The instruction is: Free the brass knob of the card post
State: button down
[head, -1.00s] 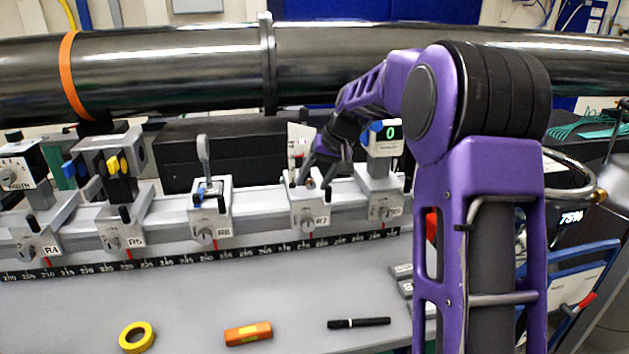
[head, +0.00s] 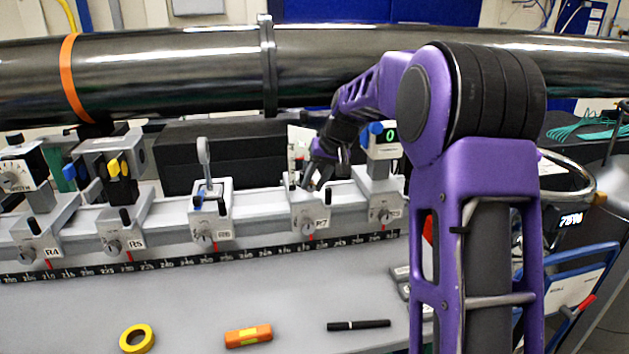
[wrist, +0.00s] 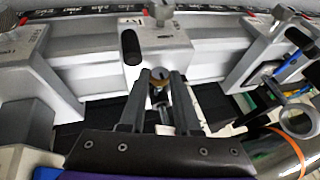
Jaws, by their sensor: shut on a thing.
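The card post stands on the carrier marked R7 (head: 309,212), with its white card (head: 300,140) upright just left of my gripper. My gripper (head: 312,183) reaches down onto the top of that carrier from the back right. In the head view the fingers hide the knob.
Carriers R6 (head: 209,215) and R5 (head: 123,222) stand left on the rail, and another carrier (head: 380,195) stands close on the right. A black pipe (head: 180,70) runs behind. Yellow tape (head: 137,338), an orange tool (head: 248,336) and a marker (head: 358,324) lie on the table front.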

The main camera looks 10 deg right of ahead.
jog(key=h+p, duration=0.1)
jog(key=a+h+p, duration=0.1)
jog(key=h, duration=0.1)
jog(key=shift+r+n, duration=0.15)
jog(key=shift+n, duration=0.25)
jog(key=shift+a+n+h, duration=0.25)
jog(key=shift+n+h, duration=0.05)
jog(key=shift+h, duration=1.3)
jog(key=shift+h+b, duration=0.3)
jog(key=c, duration=0.6)
grip_release()
jog(key=p+v, duration=0.2)
jog(key=v, duration=1.5)
jog(key=shift+s+r, duration=0.1)
